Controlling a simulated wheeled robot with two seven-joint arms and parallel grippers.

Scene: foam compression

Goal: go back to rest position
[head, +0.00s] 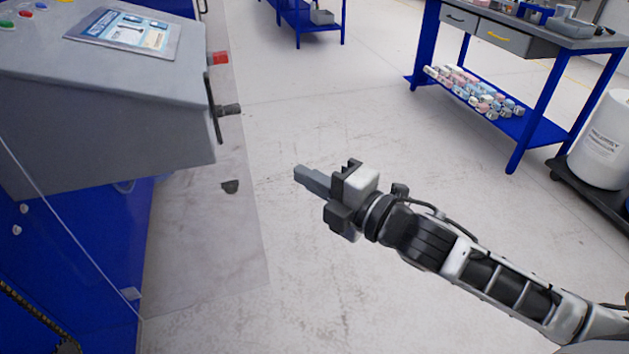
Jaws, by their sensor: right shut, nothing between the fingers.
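My right gripper (312,181) is in the middle of the head view, on an arm that comes in from the lower right. Its fingers are together with nothing between them, and they point left toward the grey machine console. It hangs over bare floor, apart from the console and the workbench. My left gripper is not in view.
The floor (290,110) between is clear.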

